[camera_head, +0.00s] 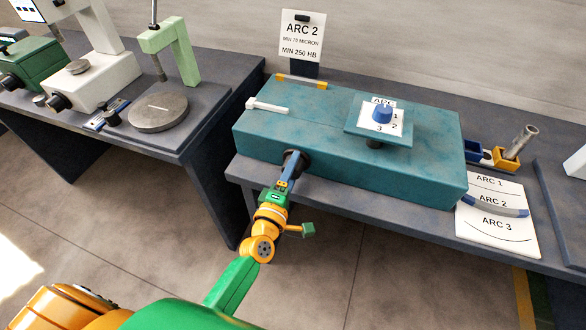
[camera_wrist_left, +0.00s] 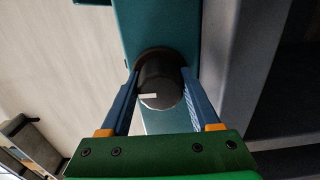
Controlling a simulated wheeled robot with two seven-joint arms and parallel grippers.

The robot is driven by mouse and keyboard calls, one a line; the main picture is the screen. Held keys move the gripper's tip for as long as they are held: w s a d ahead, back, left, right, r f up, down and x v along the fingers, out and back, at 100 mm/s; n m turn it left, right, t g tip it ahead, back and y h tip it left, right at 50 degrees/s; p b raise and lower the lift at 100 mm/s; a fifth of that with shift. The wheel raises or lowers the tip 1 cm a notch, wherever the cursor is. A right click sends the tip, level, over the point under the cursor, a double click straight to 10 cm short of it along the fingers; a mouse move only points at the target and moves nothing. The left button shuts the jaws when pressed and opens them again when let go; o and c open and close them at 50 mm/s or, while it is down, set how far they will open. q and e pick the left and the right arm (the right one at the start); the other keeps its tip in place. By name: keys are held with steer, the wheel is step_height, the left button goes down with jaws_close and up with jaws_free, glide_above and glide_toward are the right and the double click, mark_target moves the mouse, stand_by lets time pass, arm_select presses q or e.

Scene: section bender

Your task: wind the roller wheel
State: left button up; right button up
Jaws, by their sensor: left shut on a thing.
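The roller wheel (camera_head: 300,159) is a dark round knob on the front face of the teal bender box (camera_head: 365,170), near its left end. My left gripper (camera_head: 290,171) reaches up to it from below and covers part of it. In the left wrist view the wheel (camera_wrist_left: 160,82) sits between the two blue fingers, with a short pale mark on its face. The left gripper (camera_wrist_left: 161,88) is shut on the wheel's sides. A blue dial knob (camera_head: 382,113) with numbers around it stands on a raised plate on top of the box. My right gripper is not in view.
A sign reading ARC 2 (camera_head: 301,36) stands behind the box. A white peg (camera_head: 267,106) lies on its top left. A sheet listing three arcs (camera_head: 497,222) and small bins (camera_head: 492,157) are at right. A bench with testers (camera_head: 158,112) stands left, across a floor gap.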

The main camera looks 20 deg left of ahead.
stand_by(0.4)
arm_select(q)
steer(key=o, duration=1.4)
steer(key=shift+c, duration=0.2)
steer(key=s, duration=0.7)
steer(key=shift+b, duration=0.3)
steer(key=shift+a, duration=0.1)
